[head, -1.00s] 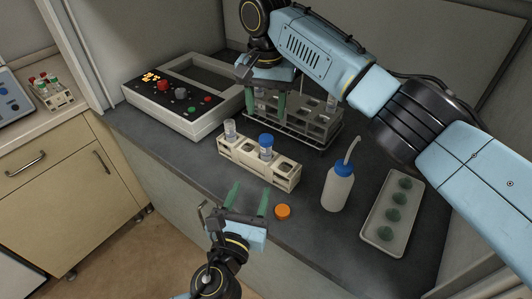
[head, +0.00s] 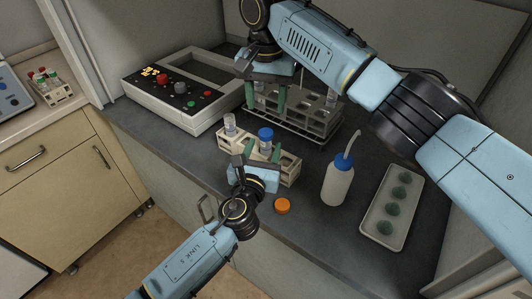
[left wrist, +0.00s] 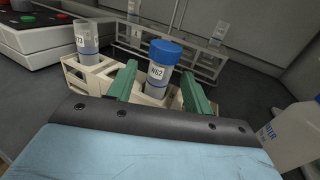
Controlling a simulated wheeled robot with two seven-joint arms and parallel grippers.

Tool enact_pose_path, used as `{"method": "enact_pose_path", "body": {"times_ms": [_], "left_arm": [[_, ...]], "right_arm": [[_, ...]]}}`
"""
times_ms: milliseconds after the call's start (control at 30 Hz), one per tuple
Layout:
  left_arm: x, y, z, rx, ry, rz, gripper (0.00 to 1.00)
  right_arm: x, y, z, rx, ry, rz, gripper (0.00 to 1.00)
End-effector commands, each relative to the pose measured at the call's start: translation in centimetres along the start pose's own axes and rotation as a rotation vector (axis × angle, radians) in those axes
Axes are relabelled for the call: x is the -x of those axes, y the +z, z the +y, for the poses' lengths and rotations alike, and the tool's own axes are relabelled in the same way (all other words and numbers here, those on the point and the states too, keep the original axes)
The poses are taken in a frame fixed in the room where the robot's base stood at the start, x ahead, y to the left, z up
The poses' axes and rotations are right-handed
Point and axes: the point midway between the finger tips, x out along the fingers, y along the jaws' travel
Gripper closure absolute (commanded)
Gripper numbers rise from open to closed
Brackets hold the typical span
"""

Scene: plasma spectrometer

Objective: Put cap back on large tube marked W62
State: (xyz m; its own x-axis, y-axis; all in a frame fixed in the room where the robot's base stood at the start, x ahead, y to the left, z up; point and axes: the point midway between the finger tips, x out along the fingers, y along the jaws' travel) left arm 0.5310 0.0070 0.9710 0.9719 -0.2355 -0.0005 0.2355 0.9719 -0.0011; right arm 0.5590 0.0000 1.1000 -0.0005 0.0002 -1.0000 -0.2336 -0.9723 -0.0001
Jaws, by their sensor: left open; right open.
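A large tube with a blue cap (head: 265,135) stands upright in the beige rack (head: 289,171). Its label looks like W62 in the left wrist view (left wrist: 156,72), where the blue cap sits on its top. My left gripper (head: 263,150) is open at the rack's front, its green fingers to either side of this tube, below the cap; I cannot tell whether they touch it. An orange cap (head: 282,206) lies on the counter in front of the rack. My right gripper (head: 266,100) is open at the grey rack, with a tube (head: 259,92) near its fingers.
An uncapped tube (head: 230,126) stands in the left of the beige rack. The grey wire rack (head: 318,122) is behind. A wash bottle (head: 338,182) and a tray with green items (head: 371,228) are at right. A control box (head: 172,98) is at the back left.

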Motion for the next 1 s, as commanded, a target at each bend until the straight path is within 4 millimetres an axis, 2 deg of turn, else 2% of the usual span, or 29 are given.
{"method": "enact_pose_path", "body": {"times_ms": [133, 467, 833, 1000], "left_arm": [[-0.92, 0.03, -0.02, 0.001, 0.000, 0.000, 0.49], [-1.06, 0.02, -0.01, 0.001, -0.001, 0.000, 0.49], [-1.04, 0.01, -0.01, 0.001, 0.000, 0.000, 0.98], [-1.03, 0.00, -0.01, 0.001, 0.000, 0.000, 1.00]], "right_arm": [[0.00, 0.00, -0.01, 0.000, 0.000, 0.000, 0.49], [0.01, 0.00, -0.01, 0.000, 0.000, 0.000, 0.49], [0.01, 0.00, -0.01, 0.000, 0.000, 0.000, 0.49], [0.01, 0.00, -0.01, 0.000, 0.000, 0.000, 0.49]]}}
